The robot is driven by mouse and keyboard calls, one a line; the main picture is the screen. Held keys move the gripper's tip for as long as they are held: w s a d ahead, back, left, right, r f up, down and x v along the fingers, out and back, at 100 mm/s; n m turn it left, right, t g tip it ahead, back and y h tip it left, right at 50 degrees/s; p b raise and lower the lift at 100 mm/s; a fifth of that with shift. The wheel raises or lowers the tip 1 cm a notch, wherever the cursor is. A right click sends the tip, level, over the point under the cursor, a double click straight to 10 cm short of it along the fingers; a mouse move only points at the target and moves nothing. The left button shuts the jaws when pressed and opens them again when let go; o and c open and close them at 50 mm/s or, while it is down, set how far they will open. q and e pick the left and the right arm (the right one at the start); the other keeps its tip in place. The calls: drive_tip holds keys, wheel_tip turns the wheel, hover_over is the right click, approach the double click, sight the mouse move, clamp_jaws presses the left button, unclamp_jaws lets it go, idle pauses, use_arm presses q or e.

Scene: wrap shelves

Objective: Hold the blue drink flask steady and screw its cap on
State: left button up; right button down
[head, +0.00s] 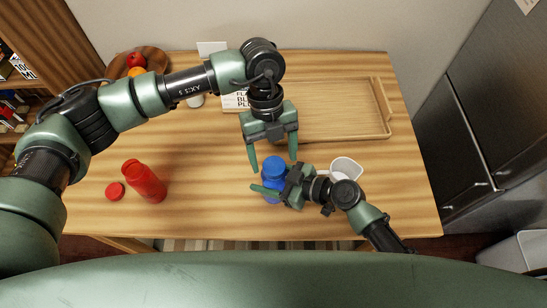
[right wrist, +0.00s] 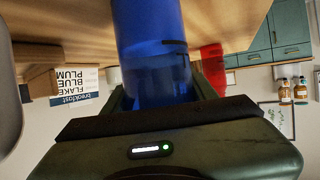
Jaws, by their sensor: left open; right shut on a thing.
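The blue drink flask (head: 271,193) stands upright near the table's front middle. My right gripper (head: 273,184) is shut on it from the right. In the right wrist view the flask (right wrist: 155,45) fills the space between the fingers, and the gripper body hides part of it. A wide, round blue top (head: 274,164), which looks like the cap, sits at the flask's upper end. I cannot tell how tightly it is seated. My left gripper (head: 274,161) points down over this top. Its open fingers are on either side, with no clear contact.
A red flask (head: 145,182) stands on the left with a red cap (head: 115,191) beside it. A white cup (head: 346,167) is close behind my right wrist. A wooden tray (head: 389,107), a fruit bowl (head: 161,62) and a box (head: 233,101) are at the back.

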sight(274, 181)
use_arm(q)
wheel_tip(274, 181, up, 2)
drive_tip(key=shift+r, duration=0.25)
drive_tip(key=shift+s+d+r+t, duration=0.1)
drive_tip(key=shift+s+r+t, duration=0.15)
drive_tip(key=shift+r+t, duration=0.15)
drive_tip(key=shift+c, duration=0.3)
wheel_tip(274, 181, up, 2)
drive_tip(key=shift+r+n+t+y, duration=0.15)
drive_tip(key=shift+n+t+y, duration=0.25)
drive_tip(key=shift+t, duration=0.7)
drive_tip(key=shift+f, duration=4.1)
